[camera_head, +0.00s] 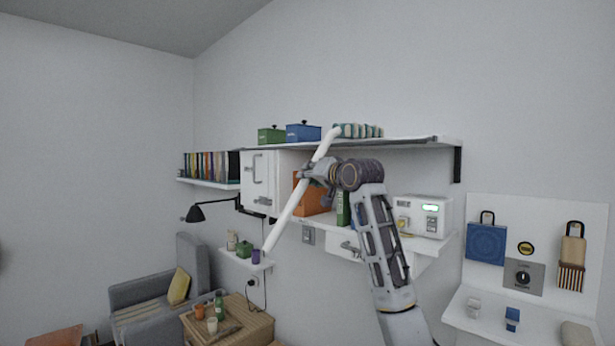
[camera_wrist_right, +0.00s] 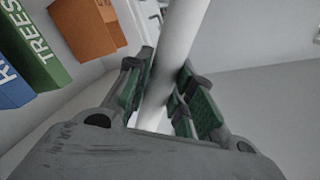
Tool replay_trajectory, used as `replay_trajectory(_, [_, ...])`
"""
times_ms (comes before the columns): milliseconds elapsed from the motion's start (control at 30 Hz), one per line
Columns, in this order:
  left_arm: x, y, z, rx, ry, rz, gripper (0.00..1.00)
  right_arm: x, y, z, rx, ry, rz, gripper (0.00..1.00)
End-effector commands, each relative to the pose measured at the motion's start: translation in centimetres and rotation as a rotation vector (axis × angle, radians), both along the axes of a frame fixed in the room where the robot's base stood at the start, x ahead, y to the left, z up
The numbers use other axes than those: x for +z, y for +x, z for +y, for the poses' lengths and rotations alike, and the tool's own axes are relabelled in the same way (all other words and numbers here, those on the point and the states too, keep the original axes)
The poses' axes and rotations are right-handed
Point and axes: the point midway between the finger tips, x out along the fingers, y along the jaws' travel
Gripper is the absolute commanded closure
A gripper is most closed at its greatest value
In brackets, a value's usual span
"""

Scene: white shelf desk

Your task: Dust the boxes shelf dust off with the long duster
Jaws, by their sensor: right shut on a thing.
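My right gripper (camera_head: 322,172) is shut on the white rod of the long duster (camera_head: 289,216), which is tilted with its upper end at the high shelf. The rod also runs up between the green-padded fingers (camera_wrist_right: 160,100) in the right wrist view (camera_wrist_right: 178,48). A teal-and-white striped piece (camera_head: 360,131) lies along the top of the boxes shelf (camera_head: 415,142), touching or just behind the rod's upper end; I cannot tell if it is the duster's head. A green box (camera_head: 271,136) and a blue box (camera_head: 303,133) stand left of it. Dust is not distinct. My left gripper is out of view.
Below the shelf are a white cabinet (camera_head: 262,180), an orange box (camera_head: 314,196), a green book (camera_head: 343,207) and a white device (camera_head: 423,216). A pegboard panel (camera_head: 500,209) stands at right.

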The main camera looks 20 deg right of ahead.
Motion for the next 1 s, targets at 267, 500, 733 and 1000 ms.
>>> replay_trajectory(267, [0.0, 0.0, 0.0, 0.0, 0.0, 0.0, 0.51, 0.1, 0.0, -0.1, -0.001, 0.0, -0.001, 1.0])
replay_trajectory(500, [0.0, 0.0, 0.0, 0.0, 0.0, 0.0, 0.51, 0.0, -0.1, 0.2, 0.0, -0.001, -0.001, 1.0])
replay_trajectory(733, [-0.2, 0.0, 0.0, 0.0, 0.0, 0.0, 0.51, 0.0, -0.5, 1.1, 0.0, -0.002, -0.002, 1.0])
replay_trajectory(1000, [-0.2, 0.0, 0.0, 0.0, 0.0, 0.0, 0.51, -0.1, -0.7, 1.7, 0.001, 0.0, 0.001, 1.0])
